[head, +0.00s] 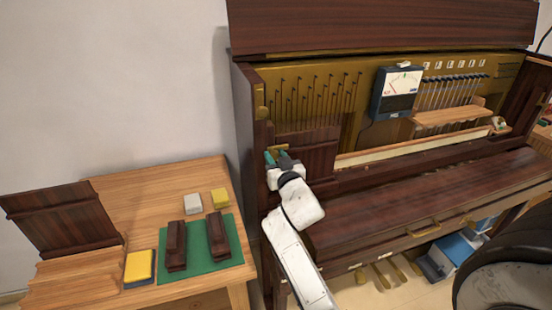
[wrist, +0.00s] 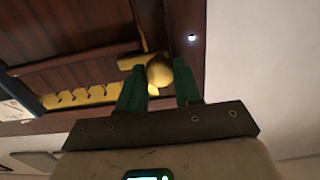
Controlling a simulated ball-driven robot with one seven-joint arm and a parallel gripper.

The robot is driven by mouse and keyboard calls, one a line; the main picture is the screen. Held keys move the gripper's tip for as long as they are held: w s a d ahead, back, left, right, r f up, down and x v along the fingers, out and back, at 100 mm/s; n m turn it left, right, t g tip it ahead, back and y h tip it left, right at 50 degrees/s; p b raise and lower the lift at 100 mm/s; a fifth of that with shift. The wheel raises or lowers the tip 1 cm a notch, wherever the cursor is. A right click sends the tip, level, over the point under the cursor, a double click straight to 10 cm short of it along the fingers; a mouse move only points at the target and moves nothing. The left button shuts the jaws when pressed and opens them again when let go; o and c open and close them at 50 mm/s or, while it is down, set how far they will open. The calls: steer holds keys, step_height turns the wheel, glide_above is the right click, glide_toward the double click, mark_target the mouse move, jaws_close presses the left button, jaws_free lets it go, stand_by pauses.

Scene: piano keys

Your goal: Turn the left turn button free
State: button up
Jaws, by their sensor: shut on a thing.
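The left turn button (wrist: 159,70) is a small brass piece with a rounded knob, set on the dark wood at the left end of the piano's opened front. It also shows in the head view (head: 281,147), partly covered by my gripper. My gripper (head: 277,156) has green fingers and reaches up to it from below. In the wrist view my gripper (wrist: 160,88) has one finger on each side of the knob, shut on it. A flat brass arm of the button points left in that view. The fingertips hide part of it.
The upright piano (head: 420,200) has its inside open, with a meter (head: 396,92) and rows of pins. At left, a wooden table (head: 150,180) bears a green mat (head: 197,263) with two dark blocks, a yellow-and-blue block (head: 139,266) and a dark panel (head: 62,221).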

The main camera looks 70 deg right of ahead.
steer(key=c, duration=0.4)
steer(key=shift+n, duration=0.4)
steer(key=n+p, duration=0.1)
steer(key=n, duration=0.2)
steer(key=shift+n, duration=0.3)
steer(key=n+p, duration=0.1)
steer(key=n, duration=0.3)
steer(key=shift+w+a+n, duration=0.1)
steer(key=shift+n, duration=0.2)
steer(key=n+p, duration=0.1)
steer(key=n, duration=0.3)
steer(key=shift+f, duration=0.1)
steer(key=shift+f+n+p, duration=0.1)
steer(key=shift+n+p, duration=0.55)
steer(key=shift+n, duration=1.85)
